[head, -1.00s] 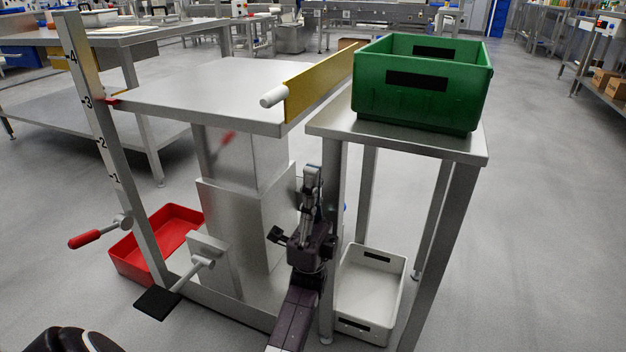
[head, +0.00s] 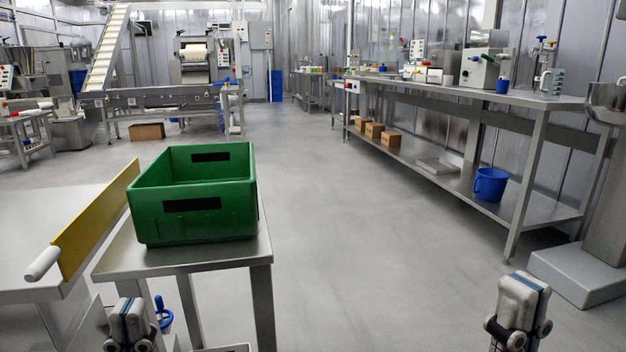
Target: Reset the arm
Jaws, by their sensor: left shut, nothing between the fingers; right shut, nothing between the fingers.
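My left gripper (head: 130,318) is at the bottom left of the head view, pointing up and away, in front of the small steel table. It is shut and empty. My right gripper (head: 522,296) is at the bottom right, pointing up over open floor. It is also shut and empty. Only the front part of each shows; the arms behind them are cut off by the lower edge of the picture.
A green crate (head: 194,225) stands on the small steel table (head: 240,252). Left of it is a table with a yellow guard (head: 95,222). A long steel bench (head: 450,92) runs along the right, with a blue bucket (head: 490,184) on its shelf. The middle floor is clear.

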